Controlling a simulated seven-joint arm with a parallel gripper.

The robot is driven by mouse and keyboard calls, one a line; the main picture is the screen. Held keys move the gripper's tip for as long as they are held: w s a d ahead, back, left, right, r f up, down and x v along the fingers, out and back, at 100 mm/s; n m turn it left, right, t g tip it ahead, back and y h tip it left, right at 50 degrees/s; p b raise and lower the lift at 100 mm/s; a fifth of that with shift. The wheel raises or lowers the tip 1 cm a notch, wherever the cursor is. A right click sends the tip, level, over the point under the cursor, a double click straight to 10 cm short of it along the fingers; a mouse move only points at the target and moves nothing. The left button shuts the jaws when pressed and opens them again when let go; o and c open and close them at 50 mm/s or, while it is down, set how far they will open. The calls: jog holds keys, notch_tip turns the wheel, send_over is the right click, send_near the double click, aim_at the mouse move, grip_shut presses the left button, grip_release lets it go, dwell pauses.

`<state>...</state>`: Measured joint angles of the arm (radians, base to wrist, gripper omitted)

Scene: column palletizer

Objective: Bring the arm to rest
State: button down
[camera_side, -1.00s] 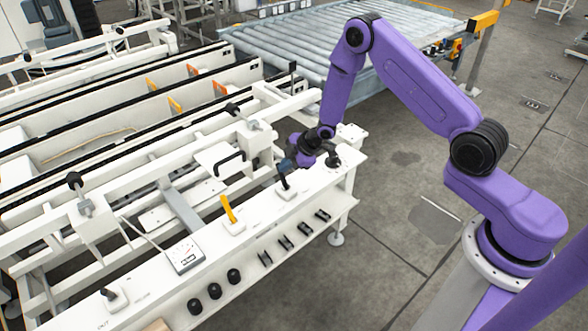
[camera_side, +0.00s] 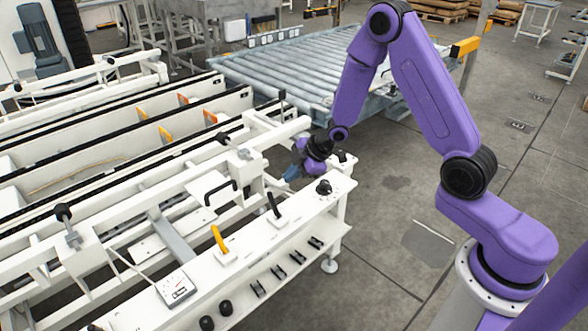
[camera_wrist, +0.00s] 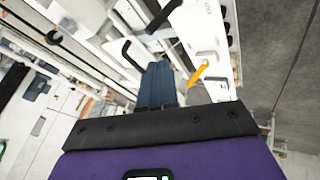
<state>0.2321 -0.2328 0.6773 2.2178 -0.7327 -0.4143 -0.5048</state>
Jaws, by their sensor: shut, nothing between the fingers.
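My gripper (camera_side: 291,174) is at the end of the purple arm, above the far end of the white machine's control panel (camera_side: 300,205). In the wrist view its blue fingers (camera_wrist: 160,85) are together with nothing between them. A black lever (camera_side: 273,204) and a black knob (camera_side: 324,187) stand on the panel close to the gripper. A yellow-orange lever (camera_side: 219,239) stands further left on the panel, and it also shows in the wrist view (camera_wrist: 197,75). The fingertips look apart from the panel, though the exact gap is hard to tell.
A black handle (camera_side: 221,190) and white rails lie left of my gripper. A roller conveyor (camera_side: 285,80) lies behind the arm. The grey floor (camera_side: 385,240) right of the machine is clear.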

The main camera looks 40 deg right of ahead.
jog(key=s+a+r+g+h, duration=0.1)
jog(key=s+a+r, duration=0.3)
jog(key=s+r, duration=0.25)
jog(key=s+r+m+g+h, duration=0.1)
jog(key=s+r, duration=0.3)
jog(key=s, duration=1.1)
jog(key=s+d+r+m+g, duration=0.1)
jog(key=s+r+g, duration=0.3)
jog(key=s, duration=1)
jog(key=shift+s+r+h, duration=0.4)
jog(key=shift+r, duration=0.2)
